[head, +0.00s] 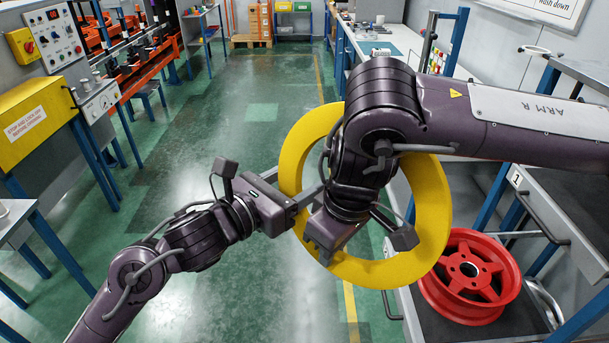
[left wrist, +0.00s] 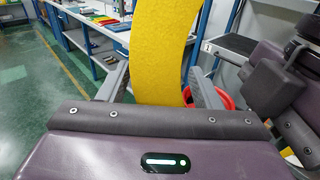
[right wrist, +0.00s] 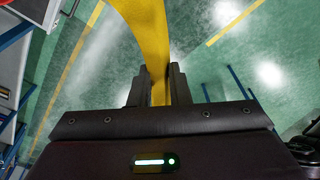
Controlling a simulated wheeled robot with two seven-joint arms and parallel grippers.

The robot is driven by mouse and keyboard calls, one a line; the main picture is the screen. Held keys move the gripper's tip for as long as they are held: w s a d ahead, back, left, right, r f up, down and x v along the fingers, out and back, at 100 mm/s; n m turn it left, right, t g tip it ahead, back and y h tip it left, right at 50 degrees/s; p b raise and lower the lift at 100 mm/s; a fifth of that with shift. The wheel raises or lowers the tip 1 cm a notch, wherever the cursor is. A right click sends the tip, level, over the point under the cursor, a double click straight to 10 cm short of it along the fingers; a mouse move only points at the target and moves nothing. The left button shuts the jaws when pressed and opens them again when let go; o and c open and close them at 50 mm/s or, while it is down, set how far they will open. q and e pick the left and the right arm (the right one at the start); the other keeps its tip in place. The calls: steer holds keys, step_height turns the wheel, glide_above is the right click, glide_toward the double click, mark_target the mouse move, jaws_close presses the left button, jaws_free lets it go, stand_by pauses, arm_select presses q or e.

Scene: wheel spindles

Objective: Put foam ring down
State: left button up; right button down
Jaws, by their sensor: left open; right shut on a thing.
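The yellow foam ring (head: 432,210) hangs in the air in front of me in the head view, with my right arm across its upper part. My right gripper (right wrist: 158,82) is shut on the ring, as the right wrist view shows, with its fingers on both sides of the foam. My left gripper (head: 306,196) is at the ring's left side in the head view. In the left wrist view its open fingers (left wrist: 158,78) stand on either side of the yellow foam, with a gap at each side.
A red wheel (head: 470,275) lies on a dark-topped trolley (head: 510,325) at the lower right, below the ring. A long workbench (head: 385,48) stands behind. A yellow box (head: 38,120) and racks line the left. The green floor (head: 240,130) between is clear.

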arm_select(q)
steer(key=shift+x, duration=1.15)
steer(key=c, duration=1)
steer(key=shift+o, duration=0.2)
arm_select(e)
steer(key=c, duration=1.8)
jaws_free()
arm_select(q)
steer(key=shift+c, duration=0.9)
arm_select(e)
steer(key=shift+o, duration=1.3)
arm_select(q)
steer(key=shift+a, duration=0.1)
arm_select(e)
steer(key=shift+o, duration=1.3)
